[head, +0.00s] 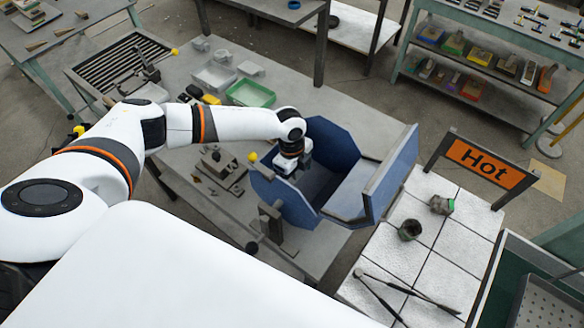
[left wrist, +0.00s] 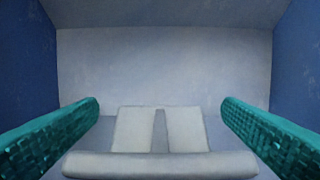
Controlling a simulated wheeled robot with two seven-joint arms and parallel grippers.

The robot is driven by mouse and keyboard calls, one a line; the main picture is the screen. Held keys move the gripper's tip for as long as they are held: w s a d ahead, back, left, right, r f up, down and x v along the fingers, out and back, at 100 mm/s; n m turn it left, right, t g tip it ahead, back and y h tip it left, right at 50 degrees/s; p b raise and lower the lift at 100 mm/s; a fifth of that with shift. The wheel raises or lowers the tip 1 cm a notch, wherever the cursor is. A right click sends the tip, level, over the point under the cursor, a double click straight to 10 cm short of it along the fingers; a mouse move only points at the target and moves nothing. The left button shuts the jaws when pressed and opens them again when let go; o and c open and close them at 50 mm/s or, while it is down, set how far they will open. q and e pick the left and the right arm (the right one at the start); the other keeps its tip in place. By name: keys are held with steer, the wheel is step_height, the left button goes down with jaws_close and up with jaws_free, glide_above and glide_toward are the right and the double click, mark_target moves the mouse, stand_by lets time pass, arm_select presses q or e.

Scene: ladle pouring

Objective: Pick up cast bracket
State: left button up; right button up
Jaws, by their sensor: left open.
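A pale grey cast bracket (left wrist: 165,165) lies at the bottom of the left wrist view, with a rounded bar in front and two flat plates side by side behind it. It sits inside a blue open box (head: 348,198), whose blue side wall (left wrist: 26,60) and grey inner wall show in the left wrist view. My left gripper (left wrist: 160,108) is open, its green fingers apart on either side of the bracket, without visible contact. In the head view my left wrist reaches into the box; the fingers and bracket are hidden there. My right gripper is out of view.
Right of the box is a white-tiled surface (head: 400,258) with an orange "Hot" sign (head: 487,164), two small dark cups and tongs (head: 405,297). A green tray (head: 250,93) and clear bins lie behind my arm. Grey metal fixtures (head: 220,168) stand left of the box.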

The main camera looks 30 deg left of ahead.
arm_select(q)
steer(key=shift+f, duration=0.3)
steer(key=c, duration=1.1)
steer(key=shift+c, duration=0.2)
